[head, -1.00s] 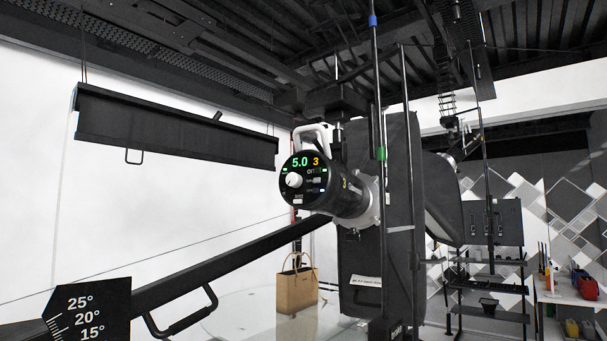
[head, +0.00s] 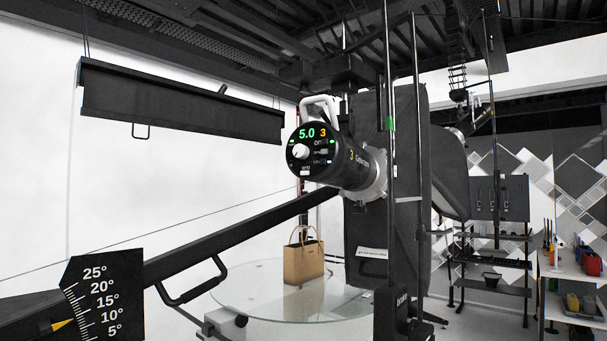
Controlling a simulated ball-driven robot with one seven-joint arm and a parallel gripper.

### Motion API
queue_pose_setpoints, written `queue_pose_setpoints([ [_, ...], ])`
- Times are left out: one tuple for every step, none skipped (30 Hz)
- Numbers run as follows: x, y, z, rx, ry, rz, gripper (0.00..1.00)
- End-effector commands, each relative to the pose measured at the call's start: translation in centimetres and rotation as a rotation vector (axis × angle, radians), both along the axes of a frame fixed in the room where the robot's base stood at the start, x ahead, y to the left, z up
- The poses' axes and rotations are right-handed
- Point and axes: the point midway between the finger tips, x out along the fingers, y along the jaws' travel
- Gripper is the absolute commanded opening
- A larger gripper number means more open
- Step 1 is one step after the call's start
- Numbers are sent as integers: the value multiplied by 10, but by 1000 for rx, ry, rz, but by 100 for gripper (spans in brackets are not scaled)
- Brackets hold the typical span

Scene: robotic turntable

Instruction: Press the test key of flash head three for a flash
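Flash head three (head: 345,162) is a black cylinder with a white handle on top, mounted on a large black softbox. Its round rear panel (head: 311,150) faces me and shows a green "5.0" and an orange "3". The panel has a white dial and several small keys with labels. The test key cannot be told apart for certain at this size; a small pale key (head: 306,172) sits at the panel's lower edge. My gripper is not in view.
A black beam with a handle (head: 240,238) crosses the front left, with an angle scale (head: 98,297). A tan bag (head: 304,260) stands on a round glass turntable (head: 245,291). Vertical poles (head: 417,130) stand right of the flash head. A black panel (head: 180,101) hangs upper left.

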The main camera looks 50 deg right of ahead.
Motion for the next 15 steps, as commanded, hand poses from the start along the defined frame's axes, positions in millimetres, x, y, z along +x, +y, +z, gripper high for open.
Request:
queue_pose_setpoints([
  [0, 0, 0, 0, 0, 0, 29],
  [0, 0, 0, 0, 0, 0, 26],
  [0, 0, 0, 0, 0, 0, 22],
  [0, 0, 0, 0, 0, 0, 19],
  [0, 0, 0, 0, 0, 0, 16],
  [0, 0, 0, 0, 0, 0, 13],
  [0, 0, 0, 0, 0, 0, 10],
  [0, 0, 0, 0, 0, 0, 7],
  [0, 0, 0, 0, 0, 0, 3],
  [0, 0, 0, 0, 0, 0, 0],
  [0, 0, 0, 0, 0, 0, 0],
  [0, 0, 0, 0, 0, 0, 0],
  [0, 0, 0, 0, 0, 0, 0],
  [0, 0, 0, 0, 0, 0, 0],
  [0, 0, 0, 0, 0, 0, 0],
])
